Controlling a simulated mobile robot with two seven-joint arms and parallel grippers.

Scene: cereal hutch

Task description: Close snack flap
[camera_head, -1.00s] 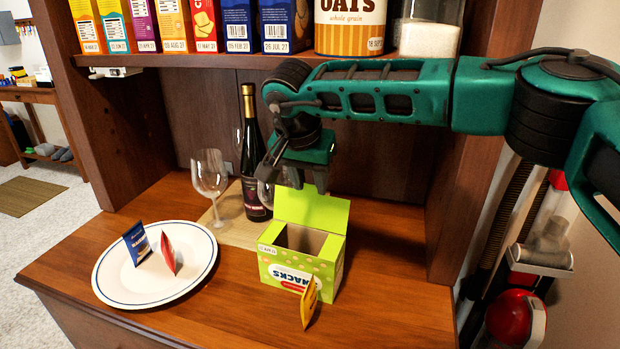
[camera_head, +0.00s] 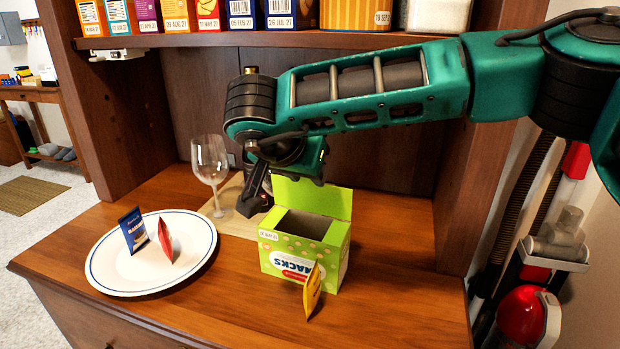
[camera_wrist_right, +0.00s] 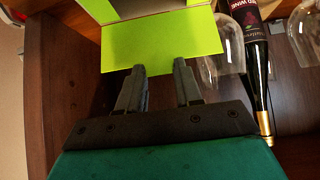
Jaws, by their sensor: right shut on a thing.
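The green snack box (camera_head: 290,262) stands on the hutch counter with its top open. Its lid flap (camera_head: 312,197) stands up along the back edge; a smaller side flap (camera_head: 338,234) is out on the right. My right gripper (camera_head: 252,205) is low behind the box, at the left end of the flap, partly hidden by its own wrist. In the right wrist view the gripper's fingertips (camera_wrist_right: 160,70) meet the edge of the bright green flap (camera_wrist_right: 160,42). The fingers look apart there, and the grip itself is hard to see. My left gripper is not in view.
A yellow packet (camera_head: 312,290) stands in front of the box. A plate (camera_head: 110,275) with two packets lies to the left. A wine glass (camera_head: 210,160) stands behind; the wine bottle (camera_wrist_right: 257,65) is close beside the gripper. A loaded shelf (camera_head: 200,40) hangs above.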

